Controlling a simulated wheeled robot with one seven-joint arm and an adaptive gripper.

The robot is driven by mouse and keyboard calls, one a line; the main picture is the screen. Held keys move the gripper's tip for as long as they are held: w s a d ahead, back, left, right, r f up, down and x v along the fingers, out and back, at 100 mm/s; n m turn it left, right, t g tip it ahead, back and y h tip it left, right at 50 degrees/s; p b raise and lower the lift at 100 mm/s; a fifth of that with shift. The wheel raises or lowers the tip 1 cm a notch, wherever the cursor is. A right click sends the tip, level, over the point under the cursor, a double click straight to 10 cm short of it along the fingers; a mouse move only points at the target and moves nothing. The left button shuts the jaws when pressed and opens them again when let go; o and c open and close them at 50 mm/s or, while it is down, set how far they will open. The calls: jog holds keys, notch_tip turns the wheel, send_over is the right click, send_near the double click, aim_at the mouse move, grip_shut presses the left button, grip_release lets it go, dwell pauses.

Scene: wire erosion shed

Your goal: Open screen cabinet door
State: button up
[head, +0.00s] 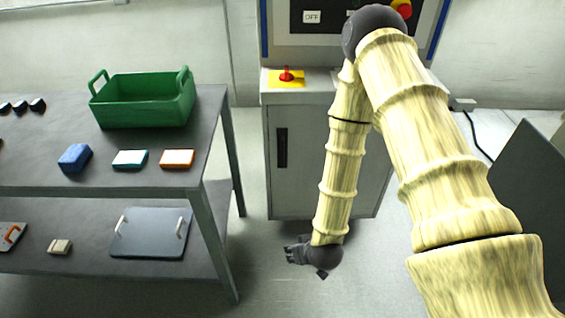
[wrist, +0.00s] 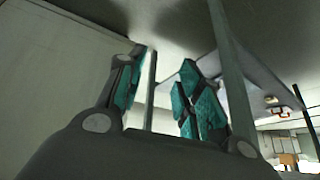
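The grey cabinet door (head: 305,185) is in the middle of the head view, below a control panel, and looks closed. A dark vertical handle (head: 282,147) is near its left edge. My arm crosses in front and hides part of the door's right side. My gripper (head: 291,254) is low, in front of and below the door, pointing left toward the workbench and apart from the handle. In the wrist view its teal-padded fingers (wrist: 163,80) stand apart with nothing held between them. The handle cannot be made out in the wrist view.
A workbench (head: 215,110) with a lower shelf (head: 90,268) stands at left, holding a green crate (head: 145,112), several small blocks and a grey handled plate (head: 150,235). A red knob on a yellow plate (head: 286,78) tops the cabinet. A dark panel (head: 525,195) is at right. Floor between bench and cabinet is clear.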

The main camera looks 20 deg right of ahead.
jog(key=w+f+t+b, duration=0.2)
jog(key=w+t+b, duration=0.2)
jog(key=w+b, duration=0.5)
jog(key=m+t+h+b, duration=0.1)
jog(key=t+h+b, duration=0.2)
jog(key=t+b, duration=1)
send_near(283, 151)
notch_tip(283, 151, up, 4)
jog(key=g+b, duration=0.5)
jog(key=w, duration=0.3)
jog(key=w+b, duration=0.1)
jog(key=w, duration=0.2)
jog(key=w+b, duration=0.1)
jog(key=w, duration=0.2)
jog(key=shift+w+d+r, duration=0.2)
jog(key=shift+w+d, duration=0.15)
grip_shut()
